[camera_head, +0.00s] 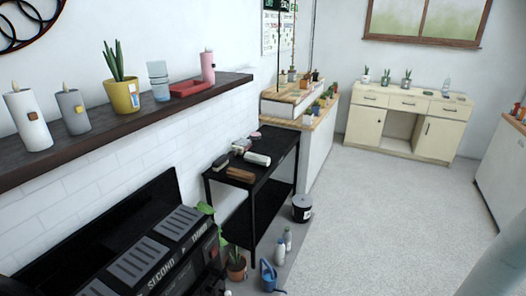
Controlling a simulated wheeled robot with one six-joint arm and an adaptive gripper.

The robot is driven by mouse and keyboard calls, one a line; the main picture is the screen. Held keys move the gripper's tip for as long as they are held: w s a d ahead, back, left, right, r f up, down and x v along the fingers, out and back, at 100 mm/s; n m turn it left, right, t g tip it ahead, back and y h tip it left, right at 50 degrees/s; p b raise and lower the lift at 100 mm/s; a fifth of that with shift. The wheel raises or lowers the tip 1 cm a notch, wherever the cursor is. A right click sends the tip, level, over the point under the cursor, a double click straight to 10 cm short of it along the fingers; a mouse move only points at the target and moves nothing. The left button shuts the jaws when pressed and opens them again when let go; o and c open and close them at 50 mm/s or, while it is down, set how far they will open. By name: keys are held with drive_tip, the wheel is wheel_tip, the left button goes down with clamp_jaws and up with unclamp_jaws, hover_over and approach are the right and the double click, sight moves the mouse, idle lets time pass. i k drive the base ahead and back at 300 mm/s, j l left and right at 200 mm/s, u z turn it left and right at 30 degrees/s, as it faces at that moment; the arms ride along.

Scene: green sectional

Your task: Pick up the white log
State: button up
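A white log-shaped piece (257,159) lies on top of a black table (262,182) near the middle of the view. A brown log-shaped piece (240,174) lies just in front of it. A grey, dark-ended piece (221,162) and other small items lie close by on the same top. The white piece is small in view, and its surface detail cannot be made out. My gripper does not show in this view.
A dark shelf (100,135) with candles and a potted plant runs along the left wall. A black unit (160,262) stands below. A potted plant (236,266), a blue can (268,275), bottles and a black bucket (301,208) stand by the table. The floor (375,225) rightward is clear.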

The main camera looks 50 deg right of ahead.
sight(262, 160)
drive_tip(key=i+l, duration=0.1)
drive_tip(key=l, duration=0.4)
drive_tip(key=i+l, duration=0.15)
drive_tip(key=l, duration=0.35)
drive_tip(key=i+l, duration=0.1)
drive_tip(key=l, duration=0.4)
drive_tip(key=i+l, duration=0.1)
drive_tip(key=l, duration=0.4)
drive_tip(key=i+l, duration=0.1)
drive_tip(key=l, duration=0.45)
drive_tip(key=i+l, duration=0.2)
drive_tip(key=l, duration=0.15)
drive_tip(key=i+l, duration=0.15)
drive_tip(key=l, duration=0.25)
drive_tip(key=i+l+u, duration=0.1)
drive_tip(key=l, duration=0.25)
drive_tip(key=i, duration=0.3)
